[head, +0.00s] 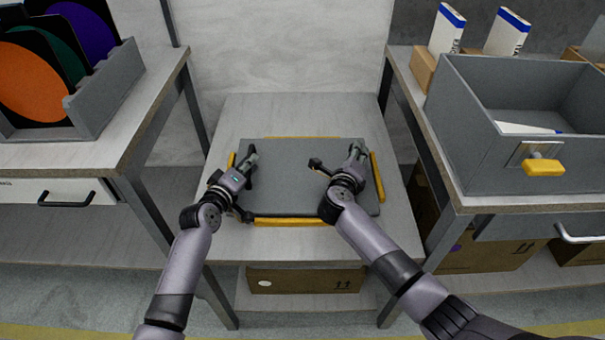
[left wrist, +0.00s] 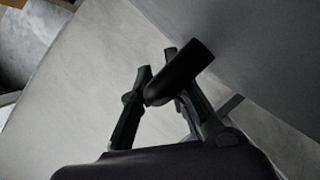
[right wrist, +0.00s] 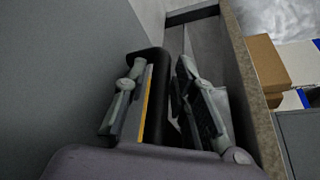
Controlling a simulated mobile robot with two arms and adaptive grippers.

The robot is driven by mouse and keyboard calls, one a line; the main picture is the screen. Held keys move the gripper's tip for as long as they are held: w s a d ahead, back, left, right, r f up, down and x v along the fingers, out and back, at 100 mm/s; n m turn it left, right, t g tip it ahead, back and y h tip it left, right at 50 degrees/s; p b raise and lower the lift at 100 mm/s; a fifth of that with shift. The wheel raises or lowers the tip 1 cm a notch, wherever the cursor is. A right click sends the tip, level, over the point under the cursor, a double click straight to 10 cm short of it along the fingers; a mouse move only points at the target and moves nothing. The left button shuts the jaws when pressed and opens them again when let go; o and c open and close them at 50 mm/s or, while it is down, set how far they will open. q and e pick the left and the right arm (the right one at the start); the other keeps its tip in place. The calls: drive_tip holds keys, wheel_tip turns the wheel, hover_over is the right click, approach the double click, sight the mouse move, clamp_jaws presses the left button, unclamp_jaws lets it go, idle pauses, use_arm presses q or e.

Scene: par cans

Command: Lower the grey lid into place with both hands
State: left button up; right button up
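The grey lid (head: 300,190) is a flat panel lying roughly level over the low table, framed by yellow strips. Whether it is fully down is unclear. My left gripper (head: 250,159) is at the lid's left side. In the left wrist view, a dark rounded handle (left wrist: 185,68) crosses between and in front of its fingers; whether they clamp it is unclear. My right gripper (head: 357,152) is at the lid's right side. In the right wrist view, its fingers are apart, with a black handle (right wrist: 158,85) between them and a gap beside it.
Yellow strips (head: 290,222) edge the lid. The low table (head: 300,110) has clear room behind it. A left bench holds a rack with coloured discs (head: 35,85). A right bench holds a grey bin (head: 470,120) with a yellow latch. A cardboard box (head: 305,280) sits below.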

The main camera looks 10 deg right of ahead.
clamp_jaws()
idle(0.8)
